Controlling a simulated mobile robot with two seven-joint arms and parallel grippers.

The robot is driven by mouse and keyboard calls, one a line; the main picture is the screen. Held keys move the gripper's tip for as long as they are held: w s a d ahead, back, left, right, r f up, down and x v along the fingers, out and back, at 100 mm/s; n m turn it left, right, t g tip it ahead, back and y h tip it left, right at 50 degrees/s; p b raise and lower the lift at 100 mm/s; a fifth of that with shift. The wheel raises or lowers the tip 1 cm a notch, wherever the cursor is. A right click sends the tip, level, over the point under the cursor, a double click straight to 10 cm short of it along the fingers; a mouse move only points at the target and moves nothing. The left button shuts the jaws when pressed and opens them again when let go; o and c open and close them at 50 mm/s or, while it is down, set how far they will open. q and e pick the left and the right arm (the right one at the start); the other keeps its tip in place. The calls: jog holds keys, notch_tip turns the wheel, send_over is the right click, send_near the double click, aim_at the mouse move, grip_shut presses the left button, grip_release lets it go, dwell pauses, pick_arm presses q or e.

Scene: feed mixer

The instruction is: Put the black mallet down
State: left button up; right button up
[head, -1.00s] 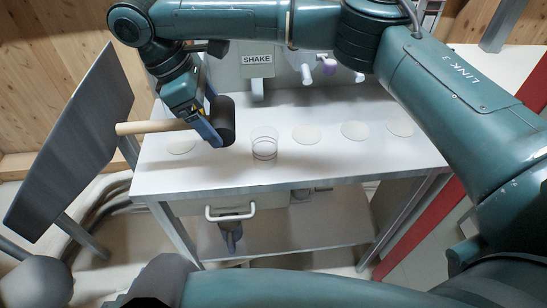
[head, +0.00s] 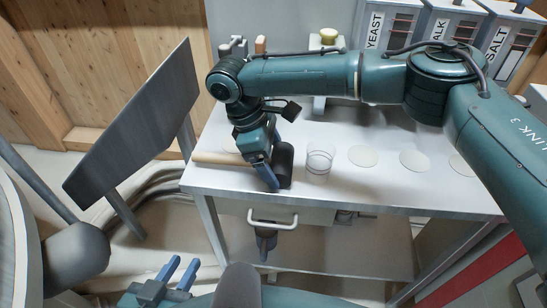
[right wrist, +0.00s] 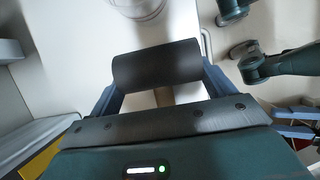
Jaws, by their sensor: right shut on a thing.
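The black mallet has a dark cylindrical head (head: 285,166) and a pale wooden handle (head: 218,158) pointing left. My right gripper (head: 268,178) is shut on it near the left end of the white table (head: 340,190). I cannot tell whether the mallet touches the tabletop. In the right wrist view the mallet head (right wrist: 157,64) lies across between the fingers, with part of the handle (right wrist: 164,97) behind it. My left gripper (head: 180,272) is low in the head view, in front of the table, with its blue fingers apart and empty.
A clear glass (head: 319,163) stands close right of the mallet head. Pale round discs (head: 363,156) lie in a row further right; another is partly hidden by the handle. Labelled bins (head: 445,28) stand behind. A dark slanted panel (head: 135,125) stands left of the table.

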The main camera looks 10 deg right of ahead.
jog(key=o, duration=1.1)
jog(key=shift+f, duration=0.1)
jog(key=shift+o, duration=0.2)
jog(key=p+v, duration=0.1)
jog(key=v, duration=1.1)
